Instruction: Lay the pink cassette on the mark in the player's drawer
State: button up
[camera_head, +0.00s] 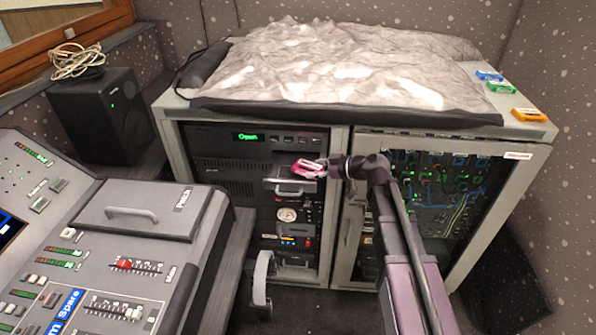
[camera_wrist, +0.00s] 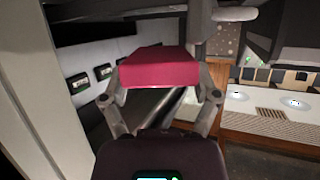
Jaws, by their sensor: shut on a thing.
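The pink cassette (camera_head: 307,168) is between the fingers of my gripper (camera_head: 324,168), in front of the left rack bay. It also shows in the wrist view (camera_wrist: 160,68), where my gripper (camera_wrist: 160,92) is shut on it from both sides. The player (camera_head: 225,138) is at the top of the bay, with a green display reading "Open". A pulled-out drawer with a handle (camera_head: 290,192) shows just below the cassette in the head view. I cannot tell whether it is the player's drawer. No mark is visible; the cassette and my gripper cover part of that area.
A cabinet top (camera_head: 487,125) carries a crumpled grey cover (camera_head: 330,65) and blue (camera_head: 489,75), green (camera_head: 501,87) and orange (camera_head: 529,115) cassettes. A glass-fronted bay (camera_head: 450,180) is behind my arm. A mixing console (camera_head: 110,250) and speaker (camera_head: 102,115) stand left.

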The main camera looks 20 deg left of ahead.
aim_at(303, 161)
jog(key=a, duration=0.1)
jog(key=w+a, duration=0.1)
jog(key=a, duration=0.1)
jog(key=w+a, duration=0.1)
jog(key=shift+a+f, duration=0.2)
jog(key=shift+a, duration=0.15)
jog(key=shift+w+a, duration=0.2)
jog(key=shift+a, duration=0.25)
jog(key=shift+a+f+b, duration=0.2)
jog(key=shift+f+b, duration=0.2)
jog(key=shift+b, duration=0.15)
notch_tip(303, 161, down, 3)
jog(key=b, duration=0.3)
jog(key=o, duration=0.9)
jog(key=shift+c, duration=0.2)
